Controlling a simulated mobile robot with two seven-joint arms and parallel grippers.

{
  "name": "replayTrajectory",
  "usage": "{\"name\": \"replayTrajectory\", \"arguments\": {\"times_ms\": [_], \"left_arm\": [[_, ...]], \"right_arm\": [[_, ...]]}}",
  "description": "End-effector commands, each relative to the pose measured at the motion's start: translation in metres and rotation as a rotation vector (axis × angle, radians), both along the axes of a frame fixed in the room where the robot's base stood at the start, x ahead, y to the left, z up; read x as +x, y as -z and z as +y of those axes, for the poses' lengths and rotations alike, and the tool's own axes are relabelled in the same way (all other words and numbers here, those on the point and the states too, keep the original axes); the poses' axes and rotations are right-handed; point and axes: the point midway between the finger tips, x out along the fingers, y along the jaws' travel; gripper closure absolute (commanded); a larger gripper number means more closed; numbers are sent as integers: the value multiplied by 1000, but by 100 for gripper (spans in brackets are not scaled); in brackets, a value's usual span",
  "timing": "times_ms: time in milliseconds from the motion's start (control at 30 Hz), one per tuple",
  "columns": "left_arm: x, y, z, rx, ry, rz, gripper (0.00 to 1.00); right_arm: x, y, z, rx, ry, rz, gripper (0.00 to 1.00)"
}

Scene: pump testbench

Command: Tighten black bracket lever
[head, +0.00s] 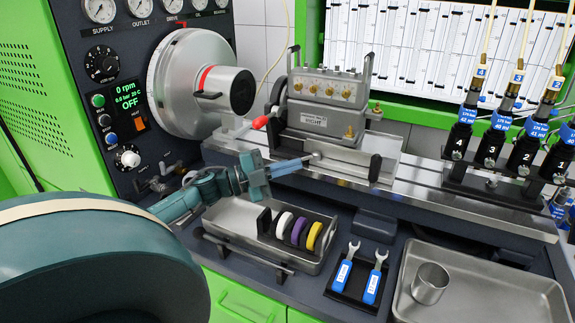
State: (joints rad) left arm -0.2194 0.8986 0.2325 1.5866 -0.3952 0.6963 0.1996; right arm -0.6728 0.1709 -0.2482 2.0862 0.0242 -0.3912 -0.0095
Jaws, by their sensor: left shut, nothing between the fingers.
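The pump (322,98) sits on a grey bracket (345,150) on the bench rail. A short black handle (375,168), which looks like the bracket lever, stands upright at the bracket's right front. My left gripper (303,162) reaches in from the left with its fingers shut and empty. Its tips are in front of the bracket's lower left part, beside a small silver rod end (316,156). The tips are left of the black handle and apart from it. I cannot tell whether they touch the bracket. My right gripper is not in view.
A red-tipped lever (260,122) lies left of the pump near the drive wheel (190,80). Below are a tray (225,218) with coloured discs, two blue-handled wrenches (374,278) and a tray (500,300) with a metal cup (430,283). Injectors (495,140) stand at right.

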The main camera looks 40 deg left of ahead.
Motion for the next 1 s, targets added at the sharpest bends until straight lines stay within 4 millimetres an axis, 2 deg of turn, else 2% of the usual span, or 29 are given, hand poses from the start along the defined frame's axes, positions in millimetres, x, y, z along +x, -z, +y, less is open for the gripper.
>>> {"name": "replayTrajectory", "arguments": {"times_ms": [33, 167, 400, 600, 1000], "left_arm": [[-12, 9, 9, 1, -5, 9, 100], [-36, 13, 26, 2, -4, 8, 100], [-67, 16, 49, 2, -2, 5, 100], [-75, 16, 55, 2, -1, 3, 100], [-75, 16, 55, 1, -1, 2, 100]], "right_arm": [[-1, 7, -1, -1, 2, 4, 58], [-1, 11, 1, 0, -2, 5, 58], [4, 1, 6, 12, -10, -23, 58], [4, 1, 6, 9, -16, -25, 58], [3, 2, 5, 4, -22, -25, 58]]}}
